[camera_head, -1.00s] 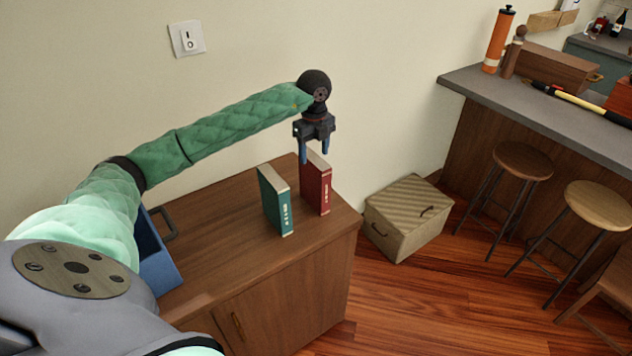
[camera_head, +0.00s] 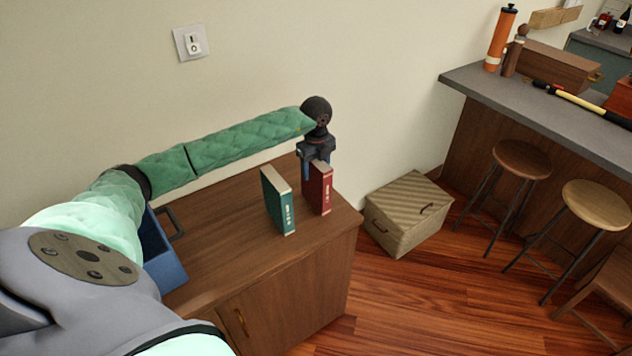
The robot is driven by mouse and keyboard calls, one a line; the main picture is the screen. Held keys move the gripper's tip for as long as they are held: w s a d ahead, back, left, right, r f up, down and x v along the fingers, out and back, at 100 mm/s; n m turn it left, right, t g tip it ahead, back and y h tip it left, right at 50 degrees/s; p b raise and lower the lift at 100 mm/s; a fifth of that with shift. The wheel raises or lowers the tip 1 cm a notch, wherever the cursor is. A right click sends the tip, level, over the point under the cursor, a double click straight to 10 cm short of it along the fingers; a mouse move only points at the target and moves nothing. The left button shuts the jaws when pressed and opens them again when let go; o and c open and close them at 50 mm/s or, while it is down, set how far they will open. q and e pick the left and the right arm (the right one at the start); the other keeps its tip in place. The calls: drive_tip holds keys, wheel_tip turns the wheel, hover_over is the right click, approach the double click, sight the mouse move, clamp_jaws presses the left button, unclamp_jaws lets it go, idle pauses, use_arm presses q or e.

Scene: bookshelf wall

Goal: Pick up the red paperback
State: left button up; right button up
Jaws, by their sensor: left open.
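The red paperback (camera_head: 319,190) stands upright on the wooden cabinet top (camera_head: 228,238), near its right end. My left gripper (camera_head: 316,168) points down at the top of the red book. One finger shows on the book's left side; the other finger is hidden, so I cannot tell whether they touch the book. The gripper is open. A green book (camera_head: 278,202) stands upright just left of the red one, with a small gap between them. My right gripper is not in view.
A blue bin (camera_head: 165,262) with a dark handle sits on the cabinet's left part. A striped box (camera_head: 408,214) stands on the floor right of the cabinet. Stools (camera_head: 521,160) and a counter (camera_head: 520,98) are further right. The cabinet top's middle is clear.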

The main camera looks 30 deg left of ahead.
use_arm(q)
clamp_jaws()
drive_tip(key=shift+r, duration=0.1)
idle(1.2)
